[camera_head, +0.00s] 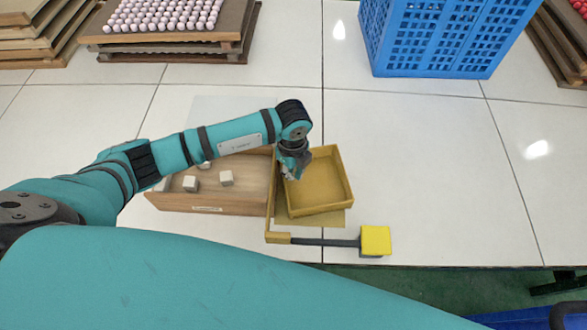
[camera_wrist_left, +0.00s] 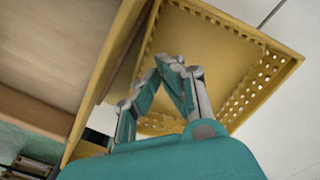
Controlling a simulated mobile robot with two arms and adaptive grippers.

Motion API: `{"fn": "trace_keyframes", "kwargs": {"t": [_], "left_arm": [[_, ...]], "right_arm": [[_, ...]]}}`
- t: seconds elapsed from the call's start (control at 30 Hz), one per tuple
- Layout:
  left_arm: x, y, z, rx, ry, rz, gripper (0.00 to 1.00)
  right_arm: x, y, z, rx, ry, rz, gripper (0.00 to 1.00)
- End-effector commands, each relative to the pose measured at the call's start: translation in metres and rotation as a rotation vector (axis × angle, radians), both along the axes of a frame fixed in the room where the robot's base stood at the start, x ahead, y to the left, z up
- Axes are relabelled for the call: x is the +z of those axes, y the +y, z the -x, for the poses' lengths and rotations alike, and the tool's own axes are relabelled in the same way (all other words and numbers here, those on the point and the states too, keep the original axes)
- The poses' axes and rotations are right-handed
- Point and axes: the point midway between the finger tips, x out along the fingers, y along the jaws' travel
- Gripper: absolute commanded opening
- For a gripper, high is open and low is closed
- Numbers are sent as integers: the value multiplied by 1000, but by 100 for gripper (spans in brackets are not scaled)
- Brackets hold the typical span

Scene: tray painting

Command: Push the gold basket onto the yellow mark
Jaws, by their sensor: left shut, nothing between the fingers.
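The gold basket (camera_head: 322,188) is a shallow open tray standing right of centre on the white table, turned slightly. It looks empty. In the left wrist view the basket (camera_wrist_left: 215,50) shows perforated walls. A flat yellow-tan patch (camera_head: 330,221), which looks like the yellow mark, shows at the basket's near edge; the rest of it is covered by the basket. My left gripper (camera_head: 290,176) is shut and empty at the basket's left side. In the left wrist view its fingertips (camera_wrist_left: 175,65) meet in front of the basket. I cannot tell whether they touch it. My right gripper is out of view.
A wooden box (camera_head: 230,199) with several pale cubes stands close to the left. A gold strip and dark rod with a yellow block (camera_head: 376,241) lie in front. A blue crate (camera_head: 435,40) stands at the back right. Table right of the basket is clear.

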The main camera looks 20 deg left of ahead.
Motion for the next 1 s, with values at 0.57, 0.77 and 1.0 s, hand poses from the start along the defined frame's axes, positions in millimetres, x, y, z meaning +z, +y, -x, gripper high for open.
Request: {"fn": "trace_keyframes", "kwargs": {"t": [0.57, 0.77, 1.0], "left_arm": [[-1, 8, 18, 1, 0, 0, 0], [-2, 3, 7, 0, 0, -1, 0], [5, 1, 3, 0, 0, 0, 0]], "right_arm": [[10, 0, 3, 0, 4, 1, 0], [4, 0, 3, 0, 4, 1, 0], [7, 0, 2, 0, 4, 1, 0]]}}
